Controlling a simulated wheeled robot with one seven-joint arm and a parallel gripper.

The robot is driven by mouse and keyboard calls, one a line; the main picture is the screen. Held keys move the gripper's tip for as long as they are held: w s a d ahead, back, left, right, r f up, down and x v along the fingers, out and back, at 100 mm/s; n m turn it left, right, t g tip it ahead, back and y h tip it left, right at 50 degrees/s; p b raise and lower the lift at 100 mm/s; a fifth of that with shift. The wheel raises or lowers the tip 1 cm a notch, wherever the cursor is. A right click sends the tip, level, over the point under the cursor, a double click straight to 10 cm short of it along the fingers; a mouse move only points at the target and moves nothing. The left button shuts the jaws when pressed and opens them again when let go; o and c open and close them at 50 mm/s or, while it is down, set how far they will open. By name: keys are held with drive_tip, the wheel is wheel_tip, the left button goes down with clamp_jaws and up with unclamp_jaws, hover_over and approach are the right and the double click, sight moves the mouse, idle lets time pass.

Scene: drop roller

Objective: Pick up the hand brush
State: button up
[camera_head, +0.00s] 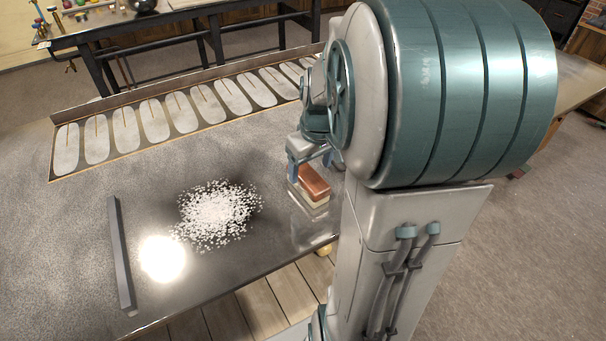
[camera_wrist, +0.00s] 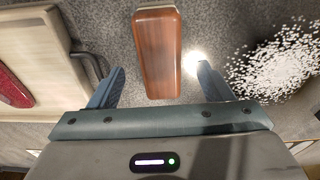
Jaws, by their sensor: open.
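The hand brush has a reddish-brown wooden back and pale bristles. In the head view the brush (camera_head: 314,182) lies on the dark tabletop, right of a pile of white bits. In the wrist view the brush (camera_wrist: 158,55) stands lengthwise ahead of my gripper, its near end between the two blue fingers. My gripper (camera_wrist: 158,85) is open, with a finger on each side of the brush and gaps between. In the head view my gripper (camera_head: 307,168) is right at the brush, partly hidden by my arm. I cannot tell the exact height of the fingers.
White bits (camera_head: 218,212) lie spread on the tabletop (camera_head: 85,215), also seen in the wrist view (camera_wrist: 275,62). A grey bar (camera_head: 120,252) lies at the left. A row of pale oval slots (camera_head: 180,108) runs along the back. The tabletop between bar and slots is clear.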

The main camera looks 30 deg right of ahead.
sight(308, 175)
drive_tip(key=shift+w+a+f+p, duration=0.15)
drive_tip(key=shift+w+f, duration=0.1)
drive_tip(key=shift+f, duration=0.75)
drive_tip(key=shift+w+d+f+p, duration=0.1)
drive_tip(key=shift+w+f+p, duration=0.1)
drive_tip(key=shift+f, duration=0.8)
drive_tip(key=shift+w+a+f+p, duration=0.1)
drive_tip(key=shift+w+f, duration=0.15)
drive_tip(key=shift+f, duration=0.75)
drive_tip(key=c, duration=1.1)
